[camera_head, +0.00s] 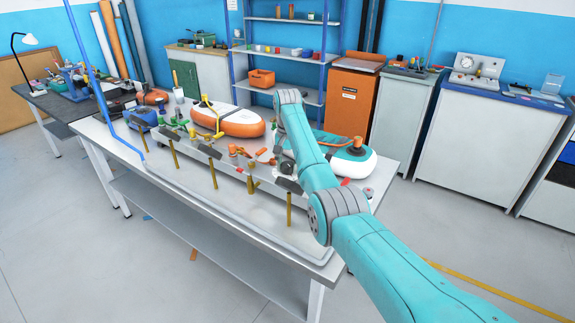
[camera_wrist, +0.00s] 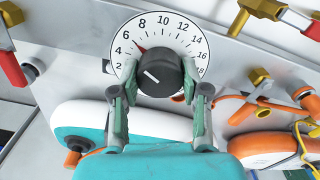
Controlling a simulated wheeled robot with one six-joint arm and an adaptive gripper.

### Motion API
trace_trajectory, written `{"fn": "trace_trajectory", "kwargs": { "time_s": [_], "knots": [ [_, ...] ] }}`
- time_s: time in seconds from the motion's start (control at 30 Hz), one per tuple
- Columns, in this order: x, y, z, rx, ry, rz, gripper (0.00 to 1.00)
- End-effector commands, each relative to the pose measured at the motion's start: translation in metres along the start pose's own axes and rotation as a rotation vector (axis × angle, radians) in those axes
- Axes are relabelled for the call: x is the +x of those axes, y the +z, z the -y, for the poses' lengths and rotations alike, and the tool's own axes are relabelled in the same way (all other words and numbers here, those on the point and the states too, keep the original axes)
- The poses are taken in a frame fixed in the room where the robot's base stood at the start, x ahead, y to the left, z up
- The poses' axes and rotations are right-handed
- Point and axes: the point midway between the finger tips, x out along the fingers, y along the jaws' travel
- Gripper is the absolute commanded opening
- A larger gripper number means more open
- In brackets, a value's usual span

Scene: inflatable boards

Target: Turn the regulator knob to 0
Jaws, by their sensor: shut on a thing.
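The regulator knob (camera_wrist: 160,74) is black and round, with a short white line on its face, in the middle of the wrist view. It sits in front of a white dial (camera_wrist: 163,27) numbered 2 to 18; the 0 does not show. A small red pointer at the knob's upper-left edge points near 6. My gripper (camera_wrist: 160,80) is shut on the knob, one finger on its left side and one on its right. In the head view my arm hides most of the gripper and the knob.
A grey panel on the workbench (camera_head: 215,168) carries valves with red (camera_wrist: 10,66) and orange handles beside the dial. A teal and white inflatable board (camera_head: 345,155) and an orange and white one (camera_head: 240,130) lie behind it. Several brass-coloured rods stand along the panel's front.

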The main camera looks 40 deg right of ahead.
Motion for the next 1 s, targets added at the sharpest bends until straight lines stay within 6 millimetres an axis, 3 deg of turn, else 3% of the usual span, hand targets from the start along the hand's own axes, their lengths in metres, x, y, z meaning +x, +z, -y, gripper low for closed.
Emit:
{"fn": "trace_trajectory", "kwargs": {
  "time_s": [0.37, 1.0],
  "knots": [
    [0.0003, 0.0001, 0.0000, -0.099, 0.000, 0.001, 0.11],
    [0.0004, 0.0001, 0.0000, -0.669, 0.000, 0.001, 0.11]
  ]
}}
